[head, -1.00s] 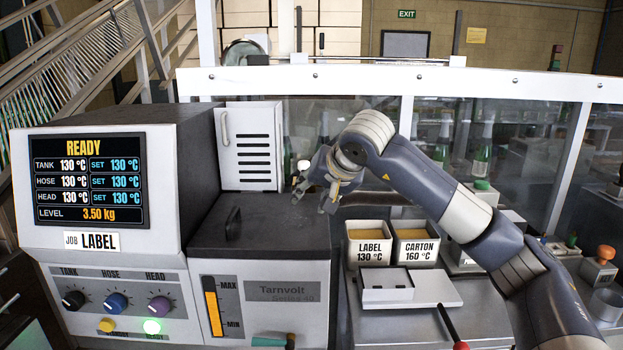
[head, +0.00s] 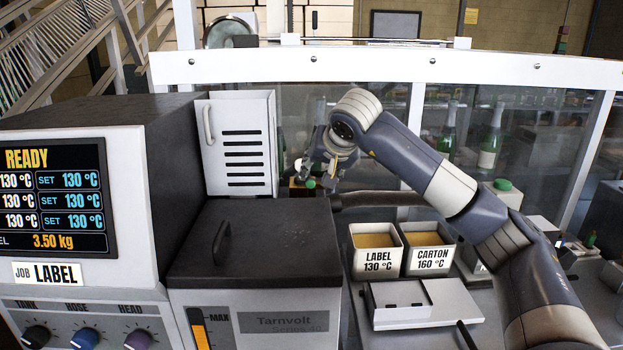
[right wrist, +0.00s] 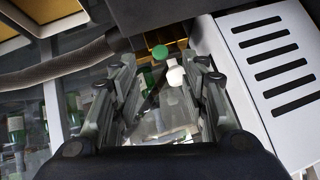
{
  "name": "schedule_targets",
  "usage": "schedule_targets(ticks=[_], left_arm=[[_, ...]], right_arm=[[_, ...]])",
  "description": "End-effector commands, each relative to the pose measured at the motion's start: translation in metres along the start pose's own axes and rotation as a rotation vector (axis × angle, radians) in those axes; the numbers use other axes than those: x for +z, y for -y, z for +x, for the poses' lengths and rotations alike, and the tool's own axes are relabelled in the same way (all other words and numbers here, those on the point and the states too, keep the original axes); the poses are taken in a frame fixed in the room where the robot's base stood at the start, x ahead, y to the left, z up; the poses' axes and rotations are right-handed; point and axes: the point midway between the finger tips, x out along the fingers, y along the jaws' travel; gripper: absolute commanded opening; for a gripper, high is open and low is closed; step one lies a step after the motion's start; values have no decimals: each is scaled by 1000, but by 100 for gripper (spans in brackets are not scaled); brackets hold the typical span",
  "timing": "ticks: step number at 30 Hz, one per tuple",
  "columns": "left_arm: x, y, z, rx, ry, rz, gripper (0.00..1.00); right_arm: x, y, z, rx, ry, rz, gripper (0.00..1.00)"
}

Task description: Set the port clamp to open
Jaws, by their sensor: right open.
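A small lever with a white knob (right wrist: 176,75) stands beside a green knob (right wrist: 160,52) in the right wrist view. Both show between the fingers of my right gripper (right wrist: 166,66), which is open and empty. I cannot tell for certain which part is the port clamp or how it is set. In the head view my right gripper (head: 322,172) is behind the dark tank lid, right of the slotted white cabinet. The green knob (head: 310,183) shows just below it, on a brownish block. The fingers partly hide this spot. My left gripper is not in view.
The slotted white cabinet (head: 238,145) stands close left of the gripper. A dark hose (head: 375,198) runs right from behind the tank (head: 265,240). Two bins, LABEL (head: 377,265) and CARTON (head: 429,262), stand in front. A clear guard with a white rail (head: 400,66) is behind.

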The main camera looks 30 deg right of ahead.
Motion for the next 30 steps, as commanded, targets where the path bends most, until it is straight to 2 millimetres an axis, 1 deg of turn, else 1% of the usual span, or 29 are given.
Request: schedule_targets(ticks=[1, 3, 6, 9, 12, 18, 24, 25, 26, 27, 30], left_arm=[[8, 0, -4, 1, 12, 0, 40], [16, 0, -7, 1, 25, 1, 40], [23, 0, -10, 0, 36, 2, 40], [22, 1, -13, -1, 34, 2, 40], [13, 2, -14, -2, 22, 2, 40], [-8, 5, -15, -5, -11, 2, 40], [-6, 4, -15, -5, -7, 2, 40], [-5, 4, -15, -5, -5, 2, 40], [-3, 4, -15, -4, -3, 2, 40], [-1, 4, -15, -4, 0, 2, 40], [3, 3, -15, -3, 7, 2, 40]], right_arm=[[0, 0, 10, 3, 5, 1, 41], [1, 0, 24, 4, 6, 0, 41], [0, 0, 43, 2, 5, 0, 41], [0, 0, 58, 2, 4, 1, 41], [0, 0, 69, 0, 3, 0, 41], [0, 0, 78, 0, 1, -1, 41], [0, 0, 78, 0, 1, -1, 41], [0, 0, 78, 0, 0, -1, 36], [0, 0, 78, 0, 0, -1, 30], [0, 0, 78, 0, 0, -1, 20], [0, 0, 77, 0, 0, -1, 0]])
